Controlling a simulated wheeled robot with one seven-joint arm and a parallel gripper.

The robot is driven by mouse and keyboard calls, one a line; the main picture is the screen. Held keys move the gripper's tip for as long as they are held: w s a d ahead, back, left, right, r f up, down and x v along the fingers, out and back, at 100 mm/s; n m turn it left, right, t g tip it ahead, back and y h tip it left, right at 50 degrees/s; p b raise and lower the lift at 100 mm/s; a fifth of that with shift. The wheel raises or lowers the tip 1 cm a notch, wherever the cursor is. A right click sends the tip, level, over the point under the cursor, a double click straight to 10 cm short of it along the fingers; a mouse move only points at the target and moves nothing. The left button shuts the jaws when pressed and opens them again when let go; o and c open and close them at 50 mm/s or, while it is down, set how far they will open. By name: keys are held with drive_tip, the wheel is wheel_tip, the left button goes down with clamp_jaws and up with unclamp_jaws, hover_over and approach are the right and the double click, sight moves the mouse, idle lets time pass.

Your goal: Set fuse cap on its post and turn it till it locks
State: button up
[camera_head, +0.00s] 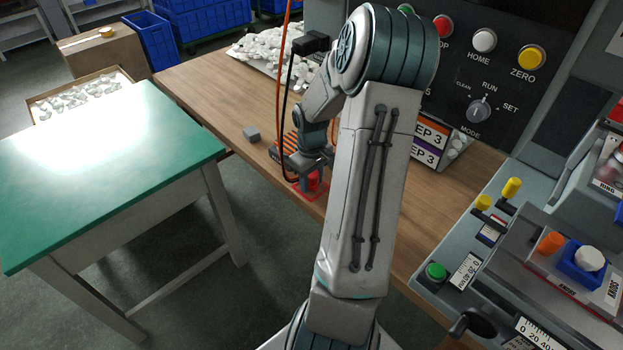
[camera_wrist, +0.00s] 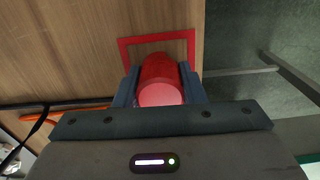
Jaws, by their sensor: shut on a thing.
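A red cylinder (camera_wrist: 160,80), which looks like the fuse cap, sits between the two fingers of my gripper (camera_wrist: 161,88) in the wrist view. My gripper is shut on it. In the head view my gripper (camera_head: 313,182) points down at the front edge of the wooden bench, and the red cylinder shows as a small red patch at its tip. A red square outline (camera_wrist: 123,52) is marked on the bench around and behind the cylinder. I cannot tell whether the cylinder touches the bench. I cannot make out for sure which part is the fuse post.
A small grey block (camera_head: 251,133) lies on the wooden bench (camera_head: 205,85) left of my gripper. A green-topped table (camera_head: 110,170) stands left. At right are the machine's control panel (camera_head: 500,70) and sliders. An orange cable (camera_head: 281,70) hangs beside my arm.

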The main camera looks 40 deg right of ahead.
drive_tip(key=shift+r+p, duration=3.1)
drive_tip(key=shift+r, duration=0.45)
drive_tip(key=shift+a, duration=0.1)
